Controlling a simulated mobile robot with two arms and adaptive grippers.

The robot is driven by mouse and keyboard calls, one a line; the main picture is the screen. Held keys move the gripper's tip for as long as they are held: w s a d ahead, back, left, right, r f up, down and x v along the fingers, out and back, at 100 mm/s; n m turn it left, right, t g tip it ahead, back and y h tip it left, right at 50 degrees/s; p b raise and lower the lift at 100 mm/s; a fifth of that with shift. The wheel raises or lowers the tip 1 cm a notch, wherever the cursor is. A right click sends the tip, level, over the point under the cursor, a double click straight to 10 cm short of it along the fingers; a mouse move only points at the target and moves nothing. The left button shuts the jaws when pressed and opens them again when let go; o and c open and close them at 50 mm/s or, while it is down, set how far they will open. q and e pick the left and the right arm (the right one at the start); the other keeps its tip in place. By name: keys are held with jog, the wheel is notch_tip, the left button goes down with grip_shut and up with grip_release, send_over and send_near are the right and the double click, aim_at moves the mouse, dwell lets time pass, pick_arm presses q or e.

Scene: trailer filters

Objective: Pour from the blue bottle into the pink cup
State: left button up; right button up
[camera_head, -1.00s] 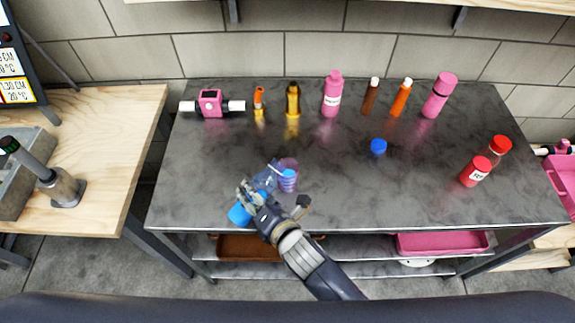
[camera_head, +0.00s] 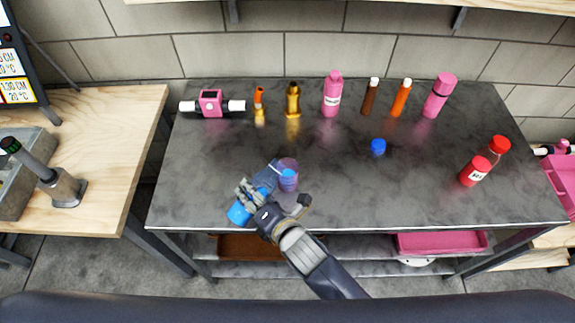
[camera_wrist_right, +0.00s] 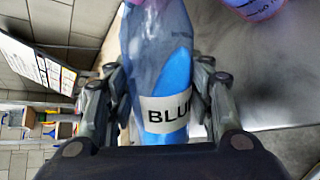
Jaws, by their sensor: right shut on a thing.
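The blue bottle (camera_head: 239,213) is tilted over the front left of the dark table. Its clear upper part points up and right toward the cup. My right gripper (camera_head: 256,195) is shut around its middle. In the right wrist view the bottle (camera_wrist_right: 178,85) sits between both fingers, with blue liquid and a label reading "BLU". The pink cup (camera_head: 288,176), see-through, stands upright just right of the bottle's mouth, with bluish-purple contents. Part of the cup (camera_wrist_right: 252,8) shows at the top of the wrist view. I cannot tell whether liquid is flowing. My left gripper is out of view.
A blue cap (camera_head: 378,146) lies on the dark table (camera_head: 210,160). Several bottles, among them a pink one (camera_head: 332,95), and a pink device (camera_head: 211,103) line the back. The table's middle is mostly clear.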

jog(key=shift+r+m+g+y+p, duration=0.3)
jog(key=shift+r+m+g+p, duration=0.15)
jog(key=shift+r, duration=0.3)
dwell(1.3)
jog(key=shift+w+d+r+m+g+p, duration=0.1)
jog(key=shift+r+m+g+p, duration=0.25)
jog(key=shift+p, duration=0.45)
jog(key=shift+w+d+r+m+p, duration=0.1)
jog(key=shift+r+p, duration=0.35)
jog(key=shift+p, duration=0.35)
dwell(0.9)
jog(key=shift+r+m+y+p, duration=0.4)
jog(key=shift+r+y+p, duration=0.15)
jog(key=shift+p, duration=0.3)
dwell(0.9)
